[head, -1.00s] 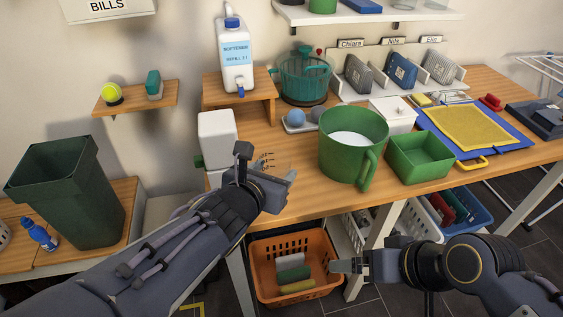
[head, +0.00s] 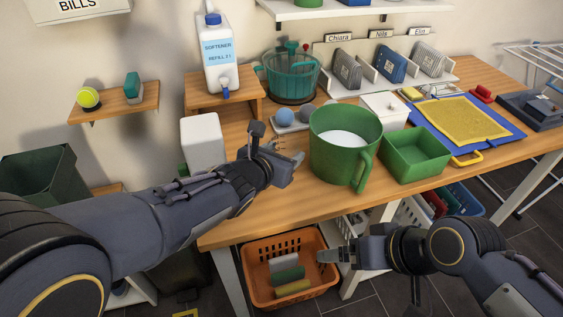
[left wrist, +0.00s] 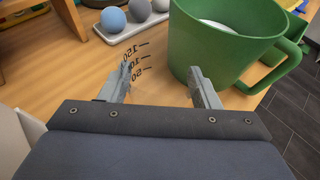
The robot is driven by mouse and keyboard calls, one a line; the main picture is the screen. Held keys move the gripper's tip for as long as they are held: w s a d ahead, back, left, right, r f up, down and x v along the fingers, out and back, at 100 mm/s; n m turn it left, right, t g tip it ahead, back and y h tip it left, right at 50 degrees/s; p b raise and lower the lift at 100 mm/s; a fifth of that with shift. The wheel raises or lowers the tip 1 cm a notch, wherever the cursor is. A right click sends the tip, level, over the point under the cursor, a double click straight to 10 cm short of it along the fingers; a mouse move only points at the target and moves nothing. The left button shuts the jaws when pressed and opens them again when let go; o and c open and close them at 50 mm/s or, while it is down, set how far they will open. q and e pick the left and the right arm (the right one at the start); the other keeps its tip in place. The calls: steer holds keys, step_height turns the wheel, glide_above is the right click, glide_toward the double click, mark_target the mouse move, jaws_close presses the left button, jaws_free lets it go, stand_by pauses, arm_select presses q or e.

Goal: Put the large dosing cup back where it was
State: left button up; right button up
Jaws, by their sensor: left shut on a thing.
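My left gripper (head: 284,162) is shut on a clear, see-through dosing cup (head: 279,143), of which mostly the dark graduation marks show. In the left wrist view the marks 50, 100 and 150 of the cup (left wrist: 138,62) stand between the fingers (left wrist: 160,80). Its rim and outline are hard to make out. The cup is just left of the big green jug (head: 345,160); I cannot tell whether it touches the tabletop. My right gripper (head: 333,256) is in front of the table, low over the orange basket; its finger gap is unclear.
Behind the cup lies a grey tray with blue and grey balls (head: 285,117). A white box (head: 203,141) stands left, a softener bottle (head: 219,55) on a riser behind it. A green bin (head: 415,155) is right of the jug. The front left wooden tabletop (head: 250,222) is clear.

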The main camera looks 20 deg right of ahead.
arm_select(q)
steer(key=w+f, duration=0.3)
steer(key=f, duration=0.1)
steer(key=shift+w+d, duration=0.15)
steer(key=shift+d, duration=0.15)
step_height(320, 180, down, 3)
steer(key=shift+f, duration=0.1)
steer(key=shift+f, duration=0.1)
steer(key=o, duration=0.7)
